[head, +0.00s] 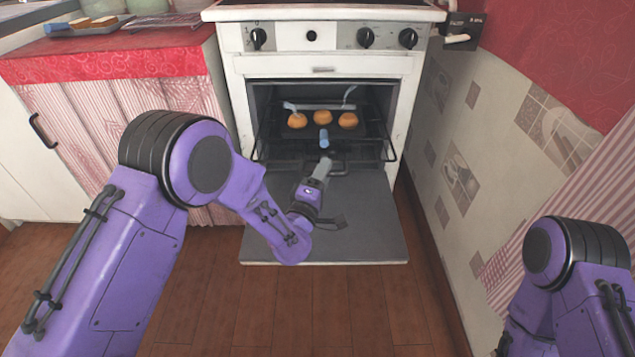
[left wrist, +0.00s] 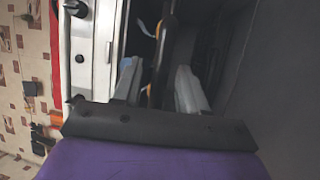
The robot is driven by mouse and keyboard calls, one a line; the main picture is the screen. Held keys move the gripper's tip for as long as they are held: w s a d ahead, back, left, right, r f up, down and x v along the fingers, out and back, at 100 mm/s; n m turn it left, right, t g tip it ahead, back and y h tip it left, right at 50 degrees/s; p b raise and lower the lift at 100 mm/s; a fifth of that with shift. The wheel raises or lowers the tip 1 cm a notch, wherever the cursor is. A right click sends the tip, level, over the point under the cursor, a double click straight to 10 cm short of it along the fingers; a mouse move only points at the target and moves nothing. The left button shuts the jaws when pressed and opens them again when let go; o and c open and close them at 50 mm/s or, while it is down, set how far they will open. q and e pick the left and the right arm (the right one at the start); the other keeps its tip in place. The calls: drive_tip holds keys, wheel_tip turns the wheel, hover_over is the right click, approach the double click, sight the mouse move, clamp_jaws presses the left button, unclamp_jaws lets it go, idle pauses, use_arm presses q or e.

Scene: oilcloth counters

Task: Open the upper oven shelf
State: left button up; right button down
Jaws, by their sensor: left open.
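The white oven (head: 408,95) stands open, its grey door (head: 365,215) folded down flat. Inside, a dark wire shelf (head: 388,152) spans the cavity and bears a dark tray with several orange-brown buns (head: 322,117). My left gripper (head: 323,168) reaches over the lowered door to just in front of the shelf's front edge. In the left wrist view its two fingers (left wrist: 159,88) are apart, with a dark bar (left wrist: 163,55) running between them; I cannot tell if they touch it. My right arm shows at the lower right, its gripper out of sight.
A counter with a red cloth (head: 110,62) and a striped curtain is at the left. A tiled wall (head: 470,160) closes in on the right. Control knobs (head: 366,38) line the oven's top front. The wooden floor (head: 300,310) before the door is clear.

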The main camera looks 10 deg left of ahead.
use_arm(q)
drive_tip(key=p+v, duration=0.1)
drive_tip(key=v, duration=0.7)
drive_tip(key=shift+s, duration=0.3)
drive_tip(key=shift+a, duration=0.15)
